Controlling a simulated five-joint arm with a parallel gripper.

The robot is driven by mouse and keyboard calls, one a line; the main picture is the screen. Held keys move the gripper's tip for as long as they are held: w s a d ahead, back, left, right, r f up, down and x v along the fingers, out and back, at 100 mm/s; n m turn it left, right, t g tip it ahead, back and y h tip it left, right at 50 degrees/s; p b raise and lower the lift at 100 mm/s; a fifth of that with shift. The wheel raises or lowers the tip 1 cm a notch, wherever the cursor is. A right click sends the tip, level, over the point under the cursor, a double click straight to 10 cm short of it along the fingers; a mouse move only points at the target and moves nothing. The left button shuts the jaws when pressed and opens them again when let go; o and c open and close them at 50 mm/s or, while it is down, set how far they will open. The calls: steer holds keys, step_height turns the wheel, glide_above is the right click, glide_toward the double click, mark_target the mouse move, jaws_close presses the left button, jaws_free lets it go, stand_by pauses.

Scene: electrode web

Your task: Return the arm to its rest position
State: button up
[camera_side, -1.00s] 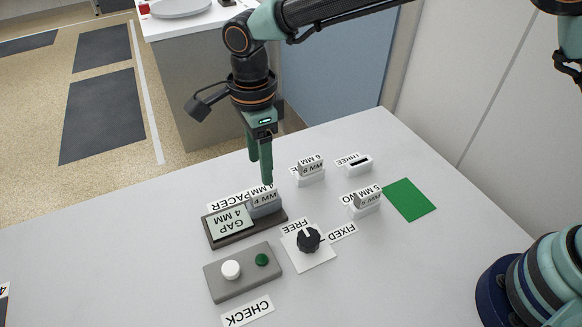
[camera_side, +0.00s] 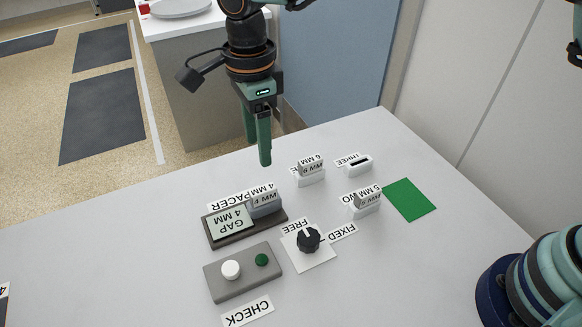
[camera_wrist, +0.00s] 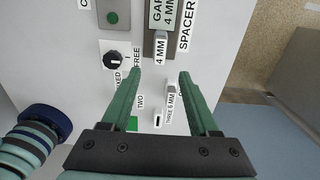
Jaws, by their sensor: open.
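My gripper (camera_side: 259,145) hangs with its green fingers pointing down, above and behind the spacer block in the side view. In the wrist view my gripper (camera_wrist: 162,75) has its two fingers spread wide apart with nothing held between them. The 4 MM spacer (camera_side: 264,203) sits in the grey gauge base (camera_side: 240,234), whose display reads GAP 4 MM. The spacer also shows in the wrist view (camera_wrist: 161,50). My fingertips are clear of it.
The 6 MM block (camera_side: 312,170) and 5 MM block (camera_side: 369,198) stand in white holders; the holder (camera_side: 358,163) marked THREE has an empty slot. A black knob (camera_side: 308,240), a check box (camera_side: 242,273) with a white button and a green pad (camera_side: 409,199) lie nearby.

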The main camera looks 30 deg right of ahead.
steer(key=s+d+r+n+t, duration=0.1)
steer(key=d+r+n, duration=0.2)
steer(key=d, duration=0.3)
steer(key=d+r+n+t+y, duration=0.1)
steer(key=d+r+n, duration=0.2)
steer(key=d, duration=0.3)
steer(key=s+d+r+n+t, duration=0.1)
steer(key=d+r+n, duration=0.25)
steer(key=d, duration=0.25)
steer(key=s+d+n+t, duration=0.1)
steer(key=s+d+n, duration=0.3)
steer(key=d, duration=0.2)
steer(key=s+d+f+n+t+h, duration=0.1)
steer(key=s+d+n, duration=0.3)
steer(key=d, duration=0.3)
steer(key=shift+s+d+f+t, duration=0.2)
steer(key=shift+s+d+t, duration=0.1)
steer(key=shift+s, duration=0.2)
steer(key=shift+n, duration=0.25)
